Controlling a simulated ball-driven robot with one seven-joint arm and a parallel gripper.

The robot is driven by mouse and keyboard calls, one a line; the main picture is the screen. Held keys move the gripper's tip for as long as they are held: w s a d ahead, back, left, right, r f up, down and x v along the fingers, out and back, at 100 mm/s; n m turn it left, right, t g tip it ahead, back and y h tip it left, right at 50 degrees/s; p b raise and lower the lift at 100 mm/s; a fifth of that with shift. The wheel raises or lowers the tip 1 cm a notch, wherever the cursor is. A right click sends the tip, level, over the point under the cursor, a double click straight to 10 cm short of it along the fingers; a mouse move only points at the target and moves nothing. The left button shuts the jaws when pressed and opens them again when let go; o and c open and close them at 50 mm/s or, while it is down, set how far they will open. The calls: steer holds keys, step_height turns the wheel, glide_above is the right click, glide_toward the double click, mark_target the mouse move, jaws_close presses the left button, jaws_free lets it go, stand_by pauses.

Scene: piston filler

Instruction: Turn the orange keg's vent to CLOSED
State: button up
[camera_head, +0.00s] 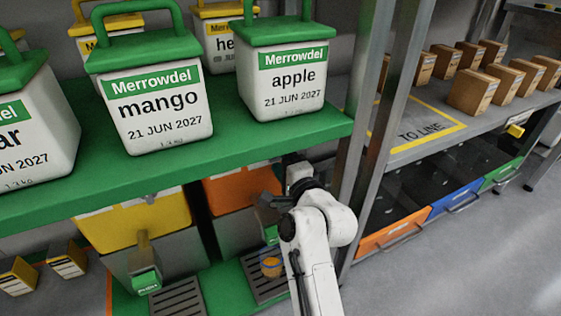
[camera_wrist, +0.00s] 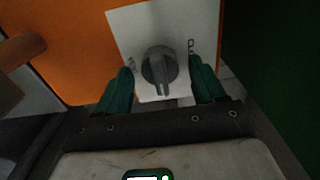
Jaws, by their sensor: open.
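The orange keg (camera_head: 228,190) stands on the lower shelf level, partly behind my arm in the head view. In the wrist view the keg (camera_wrist: 70,40) fills the upper left. A white plate (camera_wrist: 195,20) on it carries a round grey vent knob (camera_wrist: 159,68) with a raised grip bar. The bar runs nearly up and down in the picture. A marking shows on each side of the knob, too dark and small to read. My gripper (camera_wrist: 161,72) is open, with one green finger on each side of the knob and visible gaps between.
A yellow keg (camera_head: 150,218) with a tap stands to the left on the lower level. A green shelf (camera_head: 230,150) with several labelled tubs lies above my arm. A metal upright (camera_head: 380,130) stands close on the right.

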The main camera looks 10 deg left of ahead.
steer(key=shift+c, duration=0.5)
steer(key=c, duration=0.9)
steer(key=shift+c, duration=0.2)
steer(key=shift+n+p, duration=0.3)
steer(key=shift+n, duration=0.1)
steer(key=n+p, duration=0.1)
steer(key=n, duration=0.2)
steer(key=shift+r, duration=0.1)
steer(key=n+p, duration=0.1)
steer(key=n, duration=0.3)
steer(key=shift+n, duration=0.3)
steer(key=n, duration=0.4)
steer(key=shift+n, duration=0.3)
steer(key=n, duration=0.4)
steer(key=shift+s+a+n, duration=0.1)
steer(key=shift+n, duration=0.3)
